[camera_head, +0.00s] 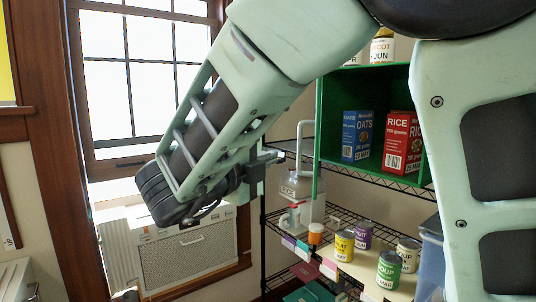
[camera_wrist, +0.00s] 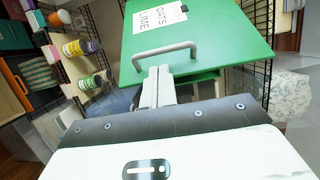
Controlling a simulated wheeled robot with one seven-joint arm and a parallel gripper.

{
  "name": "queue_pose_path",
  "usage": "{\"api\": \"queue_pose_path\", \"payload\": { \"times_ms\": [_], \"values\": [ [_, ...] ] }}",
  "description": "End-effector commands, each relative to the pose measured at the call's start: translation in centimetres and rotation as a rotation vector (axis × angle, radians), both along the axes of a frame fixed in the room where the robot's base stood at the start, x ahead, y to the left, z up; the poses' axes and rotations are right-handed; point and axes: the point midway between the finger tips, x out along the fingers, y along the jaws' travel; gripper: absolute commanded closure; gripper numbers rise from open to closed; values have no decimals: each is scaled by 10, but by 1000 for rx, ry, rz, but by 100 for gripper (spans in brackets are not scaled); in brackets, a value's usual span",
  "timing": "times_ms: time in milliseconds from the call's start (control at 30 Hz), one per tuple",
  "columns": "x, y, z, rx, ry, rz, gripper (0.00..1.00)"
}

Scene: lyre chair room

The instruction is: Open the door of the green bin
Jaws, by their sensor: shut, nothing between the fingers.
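The green bin (camera_head: 372,78) stands on a wire shelf in the head view, its inside showing. Its green door (camera_head: 317,135) is seen nearly edge-on at the bin's left, swung open. In the wrist view the door's outer face (camera_wrist: 220,45) fills the top, with a white label reading OATS and LIME and a grey bar handle (camera_wrist: 165,50). The handle (camera_head: 300,145) also shows in the head view. My gripper (camera_wrist: 158,72) is shut and empty, its tips close to the handle; I cannot tell whether they touch. It also shows in the head view (camera_head: 275,156).
A blue oats box (camera_head: 357,136) and a red rice box (camera_head: 401,141) stand inside the bin. A window (camera_head: 145,75) is at the left.

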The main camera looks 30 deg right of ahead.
Motion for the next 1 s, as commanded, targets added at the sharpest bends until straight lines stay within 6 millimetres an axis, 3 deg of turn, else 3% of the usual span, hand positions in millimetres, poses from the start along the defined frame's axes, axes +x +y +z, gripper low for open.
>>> {"api": "queue_pose_path", "payload": {
  "times_ms": [200, 400, 1000],
  "values": [
    [13, -39, 4, -4, 4, -3, 100],
    [23, -64, 2, -4, 4, 0, 100],
    [27, -73, 0, 0, 4, 2, 100]
  ]
}}
